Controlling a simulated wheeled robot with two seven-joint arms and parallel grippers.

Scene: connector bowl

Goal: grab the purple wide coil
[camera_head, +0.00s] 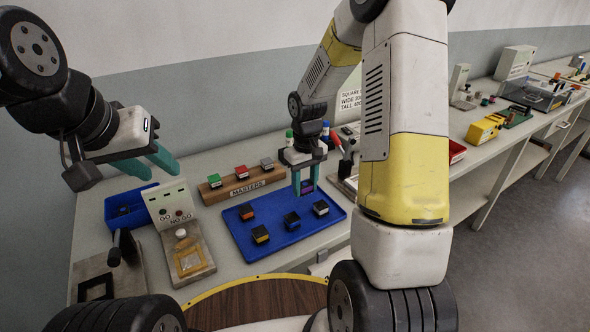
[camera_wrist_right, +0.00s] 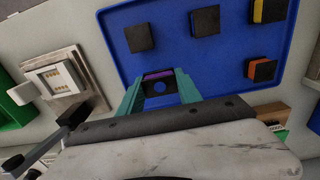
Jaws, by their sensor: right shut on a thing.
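The purple wide coil (camera_head: 307,187) is a small dark block with a purple band, mostly hidden between the fingers of my right gripper (camera_head: 304,188). In the right wrist view the purple coil (camera_wrist_right: 158,76) sits between the two teal fingertips of that gripper (camera_wrist_right: 159,88), which is shut on it. It is over the back part of the blue tray (camera_head: 291,239); I cannot tell if it touches the tray. My left gripper (camera_head: 148,163) is at the left, above the bench and away from the tray, with its teal fingers apart and empty.
Behind is a MASTERS rack (camera_head: 243,186). A GO/NO GO gauge (camera_head: 190,256) and a blue bin (camera_head: 125,211) are at the left.

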